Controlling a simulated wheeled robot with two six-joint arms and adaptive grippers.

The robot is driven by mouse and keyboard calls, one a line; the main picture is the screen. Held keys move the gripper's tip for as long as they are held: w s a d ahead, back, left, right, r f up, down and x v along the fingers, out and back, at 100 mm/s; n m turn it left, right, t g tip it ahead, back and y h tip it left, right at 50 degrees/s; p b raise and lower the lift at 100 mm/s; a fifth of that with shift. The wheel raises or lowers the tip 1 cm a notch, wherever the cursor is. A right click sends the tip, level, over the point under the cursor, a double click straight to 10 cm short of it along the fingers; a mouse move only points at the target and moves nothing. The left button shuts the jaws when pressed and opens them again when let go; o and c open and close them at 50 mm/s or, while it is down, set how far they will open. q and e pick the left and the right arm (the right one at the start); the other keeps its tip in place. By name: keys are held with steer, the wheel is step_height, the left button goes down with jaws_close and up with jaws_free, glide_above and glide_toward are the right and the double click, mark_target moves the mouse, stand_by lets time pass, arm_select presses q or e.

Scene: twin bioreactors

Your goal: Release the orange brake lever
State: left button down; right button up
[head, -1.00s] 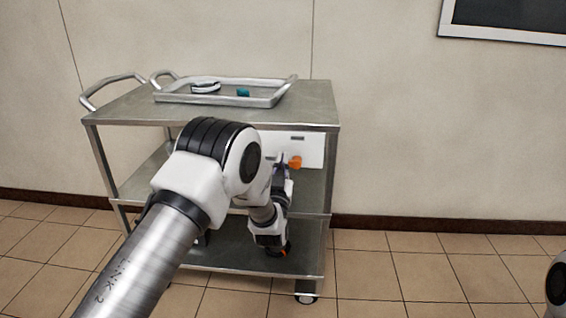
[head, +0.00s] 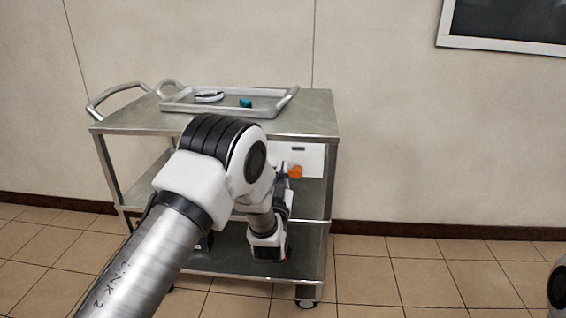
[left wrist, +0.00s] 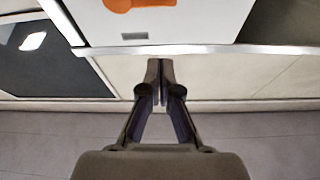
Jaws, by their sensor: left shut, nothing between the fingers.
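The orange brake lever (head: 295,172) shows as a small orange piece on the white panel (head: 311,158) at the cart's front right. In the left wrist view the orange lever (left wrist: 140,4) is cut off by the top edge. My left gripper (head: 284,169) points up just left of the lever in the head view, partly hidden by its own arm. In the left wrist view my left gripper (left wrist: 160,66) has its fingertips together and empty, below the lever and apart from it in the picture. My right gripper is out of view.
The steel cart (head: 128,120) has shelves and stands by the wall. The floor right of the cart is clear.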

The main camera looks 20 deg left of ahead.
arm_select(q)
steer(key=v, duration=0.5)
steer(key=shift+s+d+f, duration=0.1)
steer(key=shift+s+f, duration=0.1)
steer(key=shift+f, duration=0.15)
steer(key=s+a+f+m+g+h, duration=0.1)
steer(key=s+f+g, duration=0.4)
steer(key=s+f, duration=0.65)
steer(key=s+a+f+g+h, duration=0.2)
steer(key=s+f+g, duration=0.45)
steer(key=f, duration=1.05)
steer(key=s+d+f+g+h, duration=0.15)
steer(key=s+f+g, duration=0.3)
steer(key=s, duration=0.65)
steer(key=s+d+f+g, duration=0.15)
steer(key=s+g, duration=0.35)
steer(key=s, duration=0.7)
step_height(320, 180, up, 24)
steer(key=p, duration=2.3)
steer(key=shift+s+d+f+h+p, duration=0.2)
steer(key=shift+d+h+p, duration=0.15)
steer(key=shift+d, duration=0.1)
